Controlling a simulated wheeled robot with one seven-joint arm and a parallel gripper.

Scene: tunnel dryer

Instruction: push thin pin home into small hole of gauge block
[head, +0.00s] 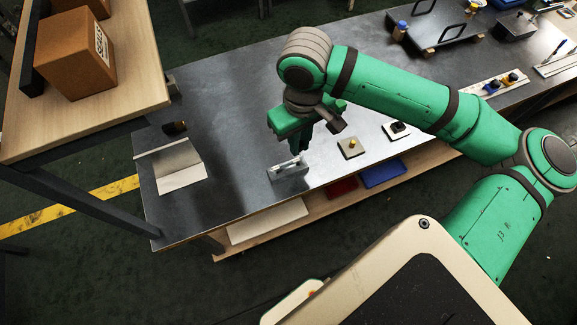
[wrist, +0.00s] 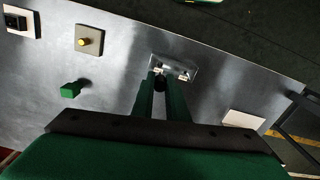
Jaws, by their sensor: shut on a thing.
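The gauge block (head: 289,170) is a small pale grey metallic piece near the front edge of the dark table. In the wrist view the block (wrist: 184,63) lies just beyond my fingertips, with small bright spots near them. My gripper (head: 297,151) points down above the block. In the wrist view my gripper's two green fingers (wrist: 161,82) are close together, with a small dark thing between their tips. The thin pin cannot be made out clearly; the fingers largely hide it. Its hole is not visible, and I cannot tell whether pin and block touch.
A plate with a yellow knob (head: 351,147) and a white plate with a black knob (head: 397,131) stand right of the block. A green cube (wrist: 72,90) shows in the wrist view. An open pale folder (head: 180,166) lies left. The table between folder and block is clear.

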